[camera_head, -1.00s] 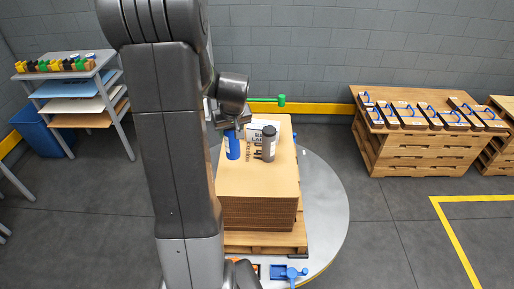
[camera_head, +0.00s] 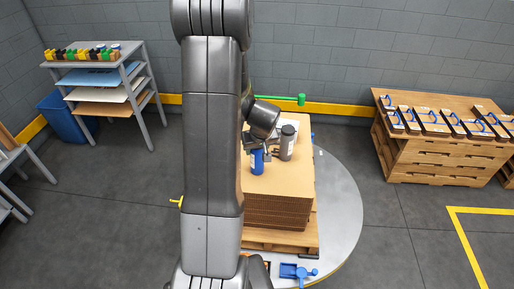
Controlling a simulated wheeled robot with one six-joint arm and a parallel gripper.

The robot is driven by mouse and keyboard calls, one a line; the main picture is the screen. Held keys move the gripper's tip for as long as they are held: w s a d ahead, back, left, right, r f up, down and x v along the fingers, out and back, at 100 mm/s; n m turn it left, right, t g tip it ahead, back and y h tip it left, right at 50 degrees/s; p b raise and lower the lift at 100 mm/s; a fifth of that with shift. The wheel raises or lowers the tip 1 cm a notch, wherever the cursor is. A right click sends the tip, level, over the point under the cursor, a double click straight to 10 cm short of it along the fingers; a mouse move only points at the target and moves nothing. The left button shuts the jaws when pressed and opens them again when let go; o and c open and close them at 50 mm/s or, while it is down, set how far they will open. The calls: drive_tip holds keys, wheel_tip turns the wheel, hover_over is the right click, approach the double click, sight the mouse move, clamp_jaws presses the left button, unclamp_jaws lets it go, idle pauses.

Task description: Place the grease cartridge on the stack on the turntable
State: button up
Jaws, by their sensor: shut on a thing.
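The blue cylinder (camera_head: 257,162), which I take to be the grease cartridge, is upright over the left part of the stack's top. My gripper (camera_head: 262,147) is shut on its upper end. I cannot tell whether its base touches the top sheet. The stack of brown sheets (camera_head: 280,182) lies on a wooden pallet on the round grey turntable (camera_head: 341,205). My arm hides the stack's left side. A grey bottle with a dark cap (camera_head: 287,144) stands on the stack just right of my gripper.
A white labelled item, partly hidden, lies behind the bottle on the stack. The front right of the stack's top is clear. A shelf rack (camera_head: 113,92) and blue bin (camera_head: 67,119) stand left; pallets with blue-handled items (camera_head: 435,150) stand right.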

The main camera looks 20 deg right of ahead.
drive_tip(key=shift+f, duration=0.15)
drive_tip(key=o, duration=1.3)
drive_tip(key=b+v, duration=0.1)
drive_tip(key=v, duration=1.1)
drive_tip(key=shift+s, duration=0.1)
